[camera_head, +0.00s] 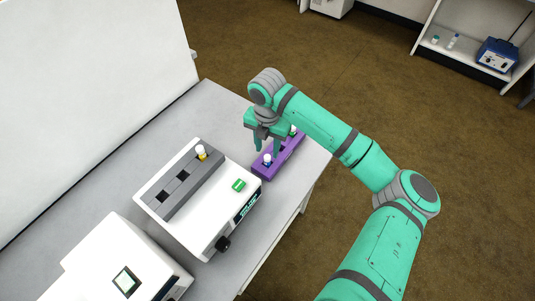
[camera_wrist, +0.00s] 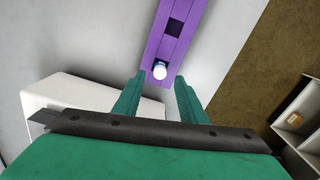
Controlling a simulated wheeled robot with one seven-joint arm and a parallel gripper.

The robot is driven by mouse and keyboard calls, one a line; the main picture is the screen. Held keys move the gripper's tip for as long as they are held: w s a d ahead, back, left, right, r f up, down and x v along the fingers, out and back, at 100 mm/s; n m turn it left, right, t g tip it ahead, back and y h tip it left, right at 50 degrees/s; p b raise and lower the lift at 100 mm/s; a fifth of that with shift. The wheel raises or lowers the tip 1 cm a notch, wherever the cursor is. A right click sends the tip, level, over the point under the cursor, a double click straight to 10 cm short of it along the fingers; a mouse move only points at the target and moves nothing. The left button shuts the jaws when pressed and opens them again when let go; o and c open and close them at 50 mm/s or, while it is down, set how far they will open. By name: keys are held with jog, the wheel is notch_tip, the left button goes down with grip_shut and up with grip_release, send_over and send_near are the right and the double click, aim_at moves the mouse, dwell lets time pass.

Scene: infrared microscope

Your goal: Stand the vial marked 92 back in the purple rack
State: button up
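The purple rack (camera_head: 264,171) lies on the bench beside the white instrument; it also shows in the wrist view (camera_wrist: 184,48). A white-capped vial with a blue band (camera_head: 267,159) stands in its near end, and the wrist view shows this vial (camera_wrist: 160,71) just beyond my fingertips. A green-marked vial (camera_head: 293,130) stands at the rack's far end. A white-capped vial with a yellow band (camera_head: 201,152) stands in the instrument's grey slotted block. No number 92 is readable on any vial. My gripper (camera_head: 267,149) is over the rack, fingers apart and empty (camera_wrist: 159,88).
The white instrument (camera_head: 225,210) has a grey block (camera_head: 180,187) with open slots and a green item on top. Another white device (camera_head: 125,262) stands nearer. The rack's middle has an empty slot (camera_wrist: 174,29). The bench edge lies just right of the rack.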

notch_tip(320, 180, up, 6)
jog(key=shift+r, duration=0.2)
dwell(0.6)
